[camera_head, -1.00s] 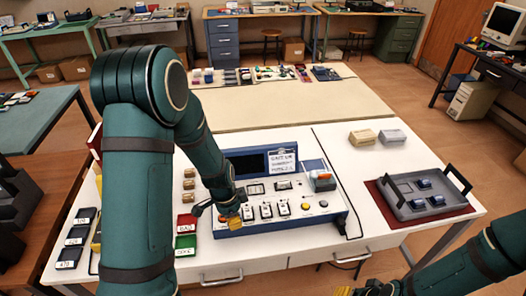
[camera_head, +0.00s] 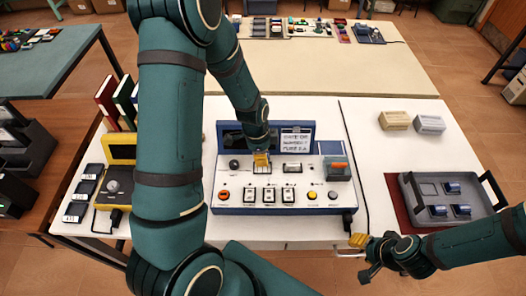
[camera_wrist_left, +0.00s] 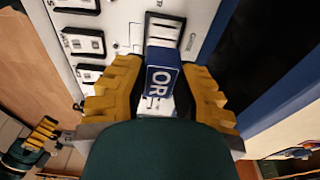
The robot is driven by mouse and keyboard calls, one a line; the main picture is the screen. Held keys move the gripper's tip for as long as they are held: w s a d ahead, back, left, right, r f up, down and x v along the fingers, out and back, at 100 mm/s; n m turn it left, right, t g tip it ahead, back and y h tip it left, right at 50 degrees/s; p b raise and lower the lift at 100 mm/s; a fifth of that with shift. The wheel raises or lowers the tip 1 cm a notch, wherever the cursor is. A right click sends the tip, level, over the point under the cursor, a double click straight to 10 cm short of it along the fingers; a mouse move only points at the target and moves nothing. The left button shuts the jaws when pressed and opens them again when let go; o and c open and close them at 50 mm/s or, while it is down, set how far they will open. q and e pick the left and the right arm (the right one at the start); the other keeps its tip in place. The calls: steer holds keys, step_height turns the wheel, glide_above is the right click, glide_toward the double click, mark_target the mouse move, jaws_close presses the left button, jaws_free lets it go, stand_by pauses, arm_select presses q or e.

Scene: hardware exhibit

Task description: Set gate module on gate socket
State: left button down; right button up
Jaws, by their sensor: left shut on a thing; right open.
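My left gripper (camera_head: 261,160) is over the upper middle of the blue-and-white console (camera_head: 330,199). Its yellow fingers are shut on a small blue gate module (camera_wrist_left: 162,78) marked "OR", seen in the left wrist view. The module is at a black-framed socket (camera_wrist_left: 163,27) on the white panel. I cannot tell whether it touches or sits in the socket, as the fingers and module hide the contact. My right gripper (camera_head: 362,256) is open and empty, in front of the table's right half.
A grey tray (camera_head: 415,188) with blue modules lies at right, near beige and grey blocks (camera_head: 394,121). An orange-topped part (camera_head: 337,168) stands on the console's right. Black label tiles (camera_head: 82,195) and a yellow meter (camera_head: 117,178) are at left.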

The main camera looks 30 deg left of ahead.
mark_target(263, 168)
arm_select(q)
steer(key=shift+w+f+b, duration=0.15)
steer(key=shift+f+b, duration=1.1)
steer(key=shift+f, duration=0.9)
steer(key=shift+f+b, duration=0.65)
steer(key=shift+b, duration=0.15)
steer(key=c, duration=1.1)
jaws_free()
